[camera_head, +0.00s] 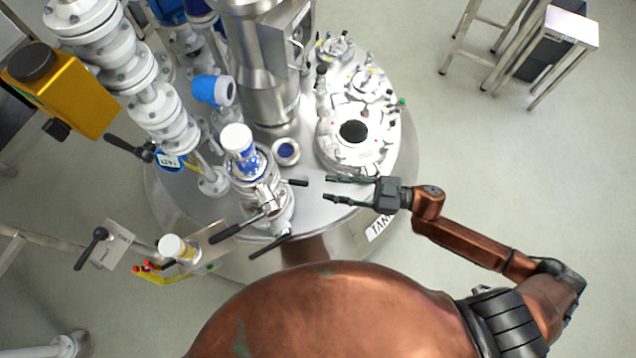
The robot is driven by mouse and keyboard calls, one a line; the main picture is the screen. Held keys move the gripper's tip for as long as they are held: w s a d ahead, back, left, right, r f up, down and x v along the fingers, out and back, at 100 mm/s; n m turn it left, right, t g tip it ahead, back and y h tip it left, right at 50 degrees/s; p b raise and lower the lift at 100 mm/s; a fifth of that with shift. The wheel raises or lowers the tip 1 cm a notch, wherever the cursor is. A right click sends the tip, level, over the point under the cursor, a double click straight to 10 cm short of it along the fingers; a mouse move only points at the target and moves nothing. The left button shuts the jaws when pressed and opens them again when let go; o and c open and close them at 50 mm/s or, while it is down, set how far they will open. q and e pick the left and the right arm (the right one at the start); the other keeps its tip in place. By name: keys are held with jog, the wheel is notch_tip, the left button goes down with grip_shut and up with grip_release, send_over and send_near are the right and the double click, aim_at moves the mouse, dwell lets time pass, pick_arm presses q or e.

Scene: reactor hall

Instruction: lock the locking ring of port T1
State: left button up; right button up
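A metal port assembly (262,196) stands on the round steel vessel top, with a white-capped blue container (238,140) on it. I cannot read a T1 mark, so I cannot tell for sure that this is port T1. A short black handle (298,182) sticks out from its right side, and longer black levers (225,233) reach out at its lower side. My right gripper (327,189) is open and empty, pointing left. Its fingertips are just right of the short handle and look apart from it. The ring's lock state cannot be told. My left gripper is not in view.
A large round flange (354,130) and smaller fittings stand at the vessel's right. White stacked pipework (120,75) and a yellow box (62,90) crowd the upper left. A white-capped item (173,246) sits lower left. A stool (570,28) is far right; floor between is clear.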

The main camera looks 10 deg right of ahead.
jog(key=shift+s+d, duration=0.2)
jog(key=shift+d, duration=0.25)
jog(key=shift+c, duration=0.2)
